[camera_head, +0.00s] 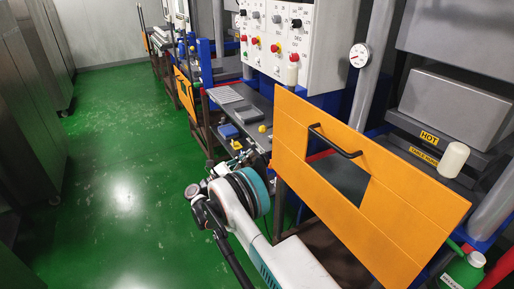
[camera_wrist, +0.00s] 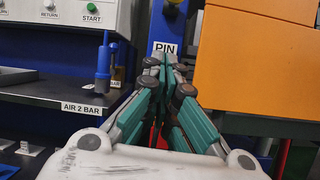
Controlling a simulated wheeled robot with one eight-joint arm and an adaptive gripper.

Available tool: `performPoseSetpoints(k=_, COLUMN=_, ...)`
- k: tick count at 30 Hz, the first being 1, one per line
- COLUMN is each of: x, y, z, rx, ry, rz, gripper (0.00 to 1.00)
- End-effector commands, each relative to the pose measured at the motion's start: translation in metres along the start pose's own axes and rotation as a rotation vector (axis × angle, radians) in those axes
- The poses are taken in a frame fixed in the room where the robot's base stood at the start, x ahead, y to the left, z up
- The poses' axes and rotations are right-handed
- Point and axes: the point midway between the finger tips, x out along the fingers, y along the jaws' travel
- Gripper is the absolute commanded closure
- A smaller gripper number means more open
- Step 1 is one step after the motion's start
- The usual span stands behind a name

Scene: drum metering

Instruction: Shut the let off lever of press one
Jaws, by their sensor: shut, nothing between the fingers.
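My gripper (camera_wrist: 167,68) is shut and empty in the wrist view, its teal-padded fingers pointing at a blue upright with a PIN label (camera_wrist: 165,47). A red part (camera_wrist: 154,136) shows low behind the fingers, mostly hidden. I cannot tell whether it is the let off lever, and I cannot clearly make out that lever in either view. In the head view my arm reaches up beside the near press, left of its orange guard (camera_head: 300,150). The guard also fills the upper right of the wrist view (camera_wrist: 255,65).
A control panel (camera_head: 283,38) with red, green and black knobs stands above a grey shelf (camera_head: 262,103). A blue regulator (camera_wrist: 104,62) stands above an AIR 2 BAR label (camera_wrist: 82,108). A green bottle (camera_head: 464,270) is at lower right. The green floor (camera_head: 115,150) on the left is clear.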

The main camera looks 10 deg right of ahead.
Motion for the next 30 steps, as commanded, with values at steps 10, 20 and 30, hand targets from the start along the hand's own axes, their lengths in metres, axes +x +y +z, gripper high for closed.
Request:
performPoseSetpoints(k=10, x=0.061, y=-0.001, z=-0.003, rx=-0.001, ry=0.0, rz=-0.003, gripper=1.0)
performPoseSetpoints(k=20, x=0.086, y=0.0, z=0.018, rx=0.001, ry=0.0, rz=0.001, gripper=1.0)
performPoseSetpoints(k=30, x=0.081, y=0.0, z=0.037, rx=0.0, ry=0.0, rz=-0.001, gripper=1.0)
